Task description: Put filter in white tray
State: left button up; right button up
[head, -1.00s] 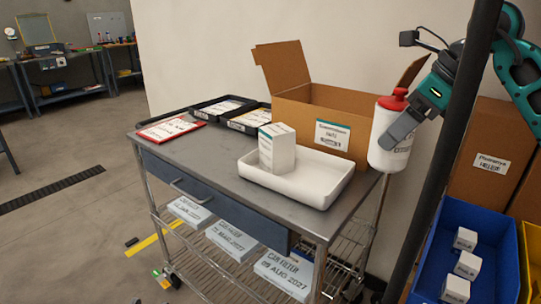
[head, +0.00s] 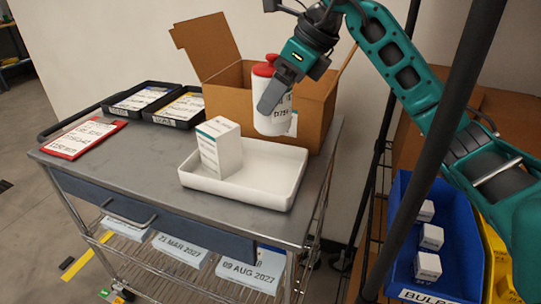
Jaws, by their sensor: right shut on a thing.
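A white cylindrical canister with a red top (head: 272,124) is held upright by my right gripper (head: 273,92), whose finger lies across its front. I cannot read its label well enough to tell whether it is the filter. It is above the back right of the white tray (head: 244,194), in front of the open cardboard box. The tray lies on the cart top and holds an upright white box with a green edge (head: 220,148) on its left side. My left gripper is out of view.
The grey cart (head: 120,165) also carries a red-framed sheet (head: 84,139), two black trays (head: 140,101) and the open cardboard box (head: 228,84). Labelled filter packs (head: 246,275) lie on its lower shelf. A black post (head: 440,140) and blue bin (head: 450,225) stand at right.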

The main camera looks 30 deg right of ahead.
notch_tip(320, 180, down, 13)
jog(key=shift+r+b, duration=0.2)
jog(key=shift+b, duration=0.65)
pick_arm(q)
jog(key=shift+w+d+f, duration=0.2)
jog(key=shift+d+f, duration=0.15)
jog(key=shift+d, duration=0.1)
pick_arm(e)
jog(key=shift+w, duration=0.1)
jog(key=shift+f, duration=0.15)
jog(key=o, duration=1.4)
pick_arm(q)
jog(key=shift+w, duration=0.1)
pick_arm(e)
jog(key=shift+o, duration=0.2)
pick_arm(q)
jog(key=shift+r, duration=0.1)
